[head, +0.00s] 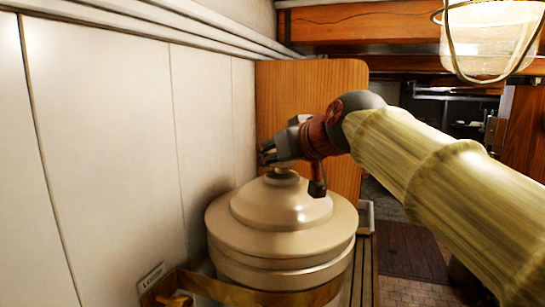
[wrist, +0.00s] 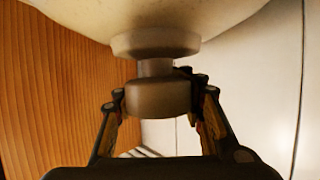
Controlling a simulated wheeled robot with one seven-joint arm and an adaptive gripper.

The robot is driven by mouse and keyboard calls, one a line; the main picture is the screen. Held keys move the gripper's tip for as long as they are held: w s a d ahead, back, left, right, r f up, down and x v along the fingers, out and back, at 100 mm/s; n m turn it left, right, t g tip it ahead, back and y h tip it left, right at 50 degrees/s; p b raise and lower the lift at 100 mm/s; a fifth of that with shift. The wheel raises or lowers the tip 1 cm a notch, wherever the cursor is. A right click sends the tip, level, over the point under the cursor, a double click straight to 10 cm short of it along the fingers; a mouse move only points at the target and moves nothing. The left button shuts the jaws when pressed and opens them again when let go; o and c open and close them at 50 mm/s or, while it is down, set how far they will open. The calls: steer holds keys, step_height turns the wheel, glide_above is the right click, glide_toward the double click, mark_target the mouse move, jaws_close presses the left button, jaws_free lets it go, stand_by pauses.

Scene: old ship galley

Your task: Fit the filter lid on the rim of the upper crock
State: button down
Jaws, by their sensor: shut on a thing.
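The filter lid (head: 282,204) is a cream, stepped dome with a round knob on top. In the head view it sits over the upper crock (head: 280,275), level as far as I can see; whether it is fully seated on the rim cannot be told. My gripper (head: 272,154) comes in from the right above the lid and is shut on its knob. The crock's rim is hidden under the lid.
A white panelled wall (head: 110,150) stands close on the left. A wooden panel (head: 300,85) rises behind the crock. A caged lamp (head: 490,40) hangs upper right. An open passage floor (head: 410,250) lies right.

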steer(key=c, duration=1)
jaws_free()
steer(key=shift+f, duration=0.2)
